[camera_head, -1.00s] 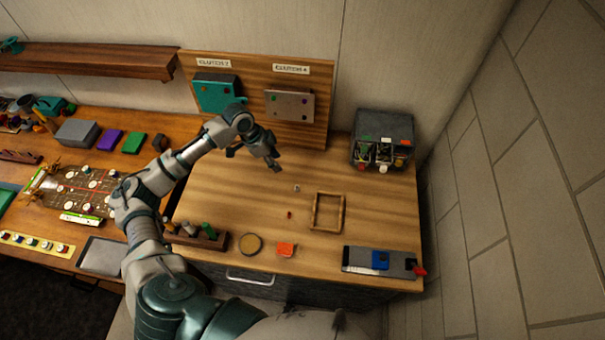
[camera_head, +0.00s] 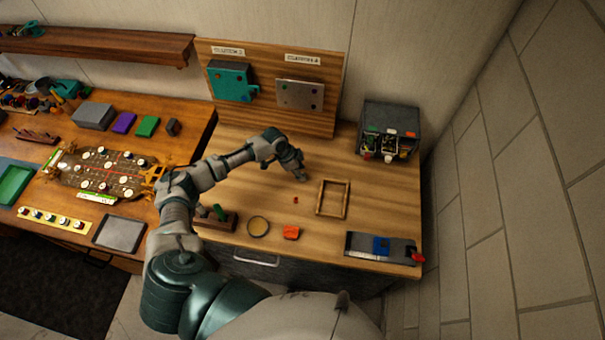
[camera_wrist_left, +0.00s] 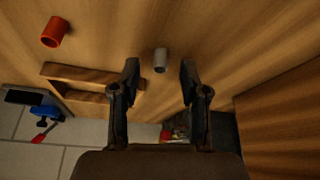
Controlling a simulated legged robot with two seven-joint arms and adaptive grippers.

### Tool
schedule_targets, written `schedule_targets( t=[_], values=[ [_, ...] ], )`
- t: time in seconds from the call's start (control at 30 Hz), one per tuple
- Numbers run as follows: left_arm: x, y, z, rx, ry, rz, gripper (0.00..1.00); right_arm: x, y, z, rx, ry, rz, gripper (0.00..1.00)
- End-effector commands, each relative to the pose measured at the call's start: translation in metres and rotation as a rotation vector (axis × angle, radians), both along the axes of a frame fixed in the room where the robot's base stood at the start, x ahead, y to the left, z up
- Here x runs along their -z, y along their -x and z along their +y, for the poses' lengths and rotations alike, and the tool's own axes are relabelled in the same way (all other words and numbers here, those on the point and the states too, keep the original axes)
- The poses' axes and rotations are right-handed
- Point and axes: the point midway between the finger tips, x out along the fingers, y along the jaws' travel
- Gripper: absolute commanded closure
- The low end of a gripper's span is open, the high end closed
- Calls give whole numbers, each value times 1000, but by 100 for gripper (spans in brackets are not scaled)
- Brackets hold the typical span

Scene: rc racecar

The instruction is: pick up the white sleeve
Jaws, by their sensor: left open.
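The white sleeve (camera_wrist_left: 160,58), a small pale grey-white cylinder, stands on the wooden worktop (camera_head: 250,185) in the left wrist view. My left gripper (camera_wrist_left: 159,70) is open, with one finger on each side of the sleeve in that picture. I see no finger touching it, and cannot tell how far above the worktop the tips are. In the head view my left gripper (camera_head: 301,176) is low over the middle of the worktop and hides the sleeve. My right gripper is not in view.
A red-orange sleeve (camera_wrist_left: 55,32) stands nearby; it also shows in the head view (camera_head: 295,200). A wooden frame (camera_head: 321,198) lies right of my gripper. A blue-and-grey fixture (camera_head: 360,246) is at the front right.

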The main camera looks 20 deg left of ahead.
Motion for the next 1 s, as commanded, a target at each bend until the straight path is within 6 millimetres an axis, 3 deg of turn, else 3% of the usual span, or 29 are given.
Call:
schedule_targets(
  t=[0.13,0.37,0.6,1.0],
  values=[
    [14,-4,-4,-1,2,1,55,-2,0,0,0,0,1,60],
    [17,-3,-2,-1,4,-1,55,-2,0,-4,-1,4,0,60],
    [17,-4,-1,-1,4,-1,94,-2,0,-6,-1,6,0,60],
    [15,-4,-4,-1,2,0,94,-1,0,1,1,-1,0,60]
  ],
)
